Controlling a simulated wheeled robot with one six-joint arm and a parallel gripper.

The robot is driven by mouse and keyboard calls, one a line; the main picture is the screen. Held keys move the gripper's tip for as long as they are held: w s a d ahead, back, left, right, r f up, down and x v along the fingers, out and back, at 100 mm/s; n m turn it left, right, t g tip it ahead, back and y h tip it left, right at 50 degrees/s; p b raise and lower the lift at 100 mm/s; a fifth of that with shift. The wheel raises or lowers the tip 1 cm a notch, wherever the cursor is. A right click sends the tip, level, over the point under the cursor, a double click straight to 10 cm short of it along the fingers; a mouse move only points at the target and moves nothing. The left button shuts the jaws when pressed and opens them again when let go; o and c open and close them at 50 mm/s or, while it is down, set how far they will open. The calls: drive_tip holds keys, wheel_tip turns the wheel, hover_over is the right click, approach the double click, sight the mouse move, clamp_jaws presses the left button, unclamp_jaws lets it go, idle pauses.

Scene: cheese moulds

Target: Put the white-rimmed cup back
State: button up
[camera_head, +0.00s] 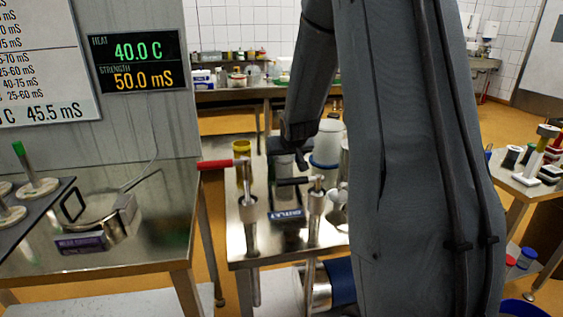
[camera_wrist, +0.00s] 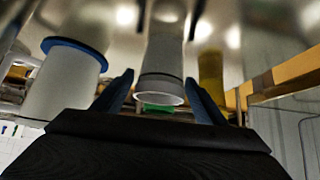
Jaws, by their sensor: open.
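The white-rimmed cup (camera_wrist: 162,68) is grey and translucent, with a pale rim. It stands between the two fingers of my gripper (camera_wrist: 163,84) in the wrist view. The fingers are apart, one on each side of the cup; I cannot tell whether either touches it. In the head view my gripper (camera_head: 292,143) is over the steel table, at a greyish cup (camera_head: 285,170) that it and my arm partly cover. The cup's base and any marked place for it are not clear.
A white cup with a blue rim (camera_wrist: 66,85) stands close on one side and a yellow cup (camera_wrist: 211,72) on the other. A red-handled valve (camera_head: 245,190) and a black-handled valve (camera_head: 314,205) stand at the steel table's (camera_head: 238,252) front.

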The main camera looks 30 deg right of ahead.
drive_tip(key=p+v, duration=0.1)
drive_tip(key=v, duration=0.8)
drive_tip(key=shift+s+r, duration=0.25)
drive_tip(key=shift+s, duration=0.05)
drive_tip(key=shift+a, duration=0.1)
